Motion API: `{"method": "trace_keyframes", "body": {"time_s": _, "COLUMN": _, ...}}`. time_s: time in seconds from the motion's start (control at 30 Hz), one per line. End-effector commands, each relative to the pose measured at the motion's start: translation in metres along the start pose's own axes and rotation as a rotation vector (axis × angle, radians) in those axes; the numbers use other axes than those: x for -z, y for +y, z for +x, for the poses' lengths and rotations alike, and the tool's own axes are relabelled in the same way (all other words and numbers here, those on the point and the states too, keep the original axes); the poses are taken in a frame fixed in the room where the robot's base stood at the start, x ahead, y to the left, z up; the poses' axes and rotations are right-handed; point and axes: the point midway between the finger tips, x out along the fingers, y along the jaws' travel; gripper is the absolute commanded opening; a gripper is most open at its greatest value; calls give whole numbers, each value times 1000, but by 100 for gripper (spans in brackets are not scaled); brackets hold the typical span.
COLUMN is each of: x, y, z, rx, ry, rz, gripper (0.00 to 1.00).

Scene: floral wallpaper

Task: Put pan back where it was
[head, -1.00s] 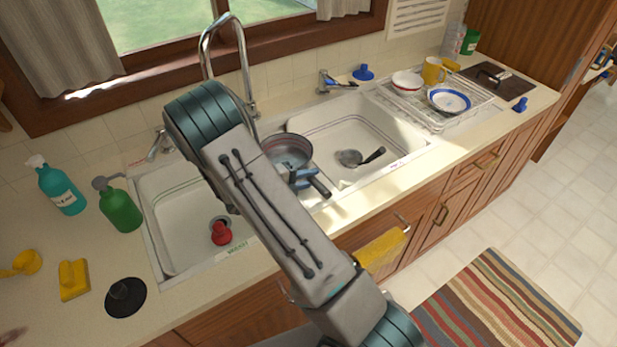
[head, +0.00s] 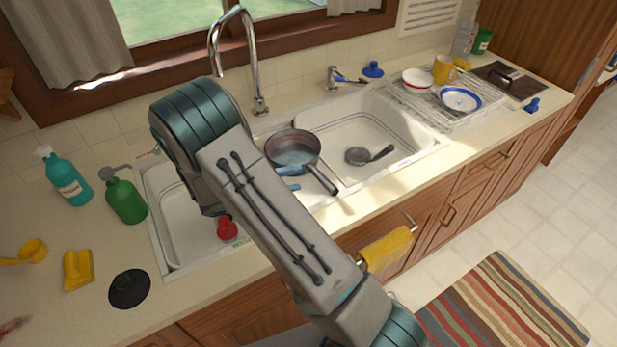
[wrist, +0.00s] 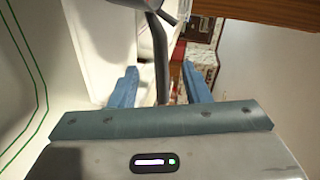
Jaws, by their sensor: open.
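The grey metal pan (head: 290,147) is at the divider between the two sink basins, its handle (head: 322,181) pointing toward the front counter edge. What supports it cannot be told. In the head view my gripper is mostly hidden behind my arm; a blue finger (head: 289,185) shows below and left of the handle. In the wrist view my gripper (wrist: 159,69) is open, with the dark handle (wrist: 160,58) showing between the two blue fingers and apart from both. Only a small part of the pan body shows at the top there.
A dark ladle-like utensil (head: 358,156) lies in the right basin, and a red object (head: 227,228) is in the left one. A tall faucet (head: 251,60) stands behind. Green (head: 125,201) and teal (head: 66,178) bottles stand left. A dish rack (head: 415,103) is right.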

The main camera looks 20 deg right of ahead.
Motion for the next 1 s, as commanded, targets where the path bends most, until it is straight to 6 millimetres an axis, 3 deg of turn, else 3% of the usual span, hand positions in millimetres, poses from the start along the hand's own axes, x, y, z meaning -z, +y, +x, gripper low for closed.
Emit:
{"method": "trace_keyframes", "body": {"time_s": 0.2, "x": 0, "y": 1, "z": -35, "rx": 0, "ry": -1, "rz": 0, "gripper": 43}}
{"method": "trace_keyframes", "body": {"time_s": 0.37, "x": 3, "y": -3, "z": -43, "rx": -17, "ry": 11, "rz": 31, "gripper": 43}}
{"method": "trace_keyframes", "body": {"time_s": 0.47, "x": 14, "y": -14, "z": -40, "rx": -71, "ry": 53, "rz": 144, "gripper": 43}}
{"method": "trace_keyframes", "body": {"time_s": 0.7, "x": 70, "y": -52, "z": -26, "rx": -300, "ry": 290, "rz": 712, "gripper": 43}}
{"method": "trace_keyframes", "body": {"time_s": 1.0, "x": 140, "y": -85, "z": -31, "rx": -495, "ry": 724, "rz": 1486, "gripper": 43}}
